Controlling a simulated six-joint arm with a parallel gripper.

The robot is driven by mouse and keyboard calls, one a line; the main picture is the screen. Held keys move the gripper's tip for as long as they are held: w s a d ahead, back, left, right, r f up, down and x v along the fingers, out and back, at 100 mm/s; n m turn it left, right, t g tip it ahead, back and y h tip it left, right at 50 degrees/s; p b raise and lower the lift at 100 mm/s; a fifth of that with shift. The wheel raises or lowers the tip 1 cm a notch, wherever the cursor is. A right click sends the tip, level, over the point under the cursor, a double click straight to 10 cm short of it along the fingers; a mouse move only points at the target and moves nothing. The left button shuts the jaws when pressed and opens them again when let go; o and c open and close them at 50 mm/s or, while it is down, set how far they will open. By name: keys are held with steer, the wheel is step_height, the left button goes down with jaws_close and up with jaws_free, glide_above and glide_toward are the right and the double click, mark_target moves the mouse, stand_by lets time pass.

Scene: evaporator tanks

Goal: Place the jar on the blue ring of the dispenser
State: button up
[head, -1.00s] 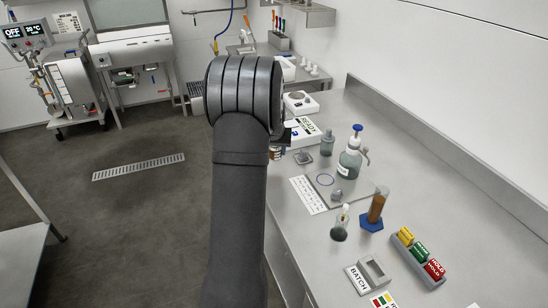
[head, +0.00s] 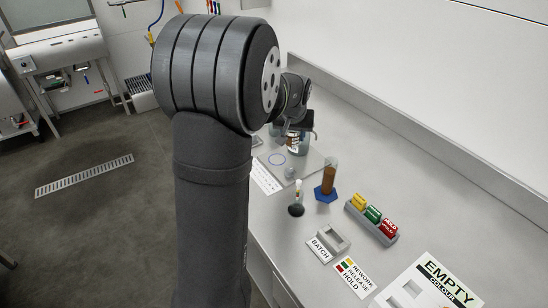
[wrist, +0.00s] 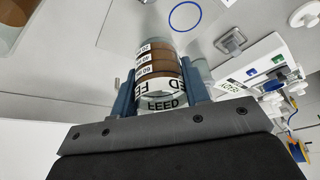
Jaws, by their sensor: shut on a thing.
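My gripper (wrist: 158,80) is shut on a jar (wrist: 156,66) with brown contents and a white FEED label; the two blue fingers press its sides. The blue ring (wrist: 181,18) is a thin circle on a grey plate, beyond the jar in the wrist view and apart from it. In the head view my gripper (head: 298,122) is over the bench, right of the blue ring (head: 275,160) in the picture. The held jar is hard to tell there from the glass bottle (head: 297,147) with a white label, partly covered by the gripper.
A rack of coloured blocks (head: 372,216) is nearer.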

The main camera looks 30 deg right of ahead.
steer(key=s+d+m, duration=0.1)
steer(key=s+d, duration=0.1)
steer(key=s, duration=0.2)
steer(key=w+a+f, duration=0.1)
steer(key=w+f, duration=0.1)
steer(key=w, duration=0.1)
steer(key=w+a+f, duration=0.1)
steer(key=w+f, duration=0.1)
steer(key=w, duration=0.2)
steer(key=w+a+f, duration=0.1)
steer(key=w+f, duration=0.1)
steer(key=w, duration=0.2)
steer(key=shift+f, duration=2.35)
steer(key=shift+f, duration=0.1)
steer(key=o, duration=1.1)
steer(key=v, duration=1.2)
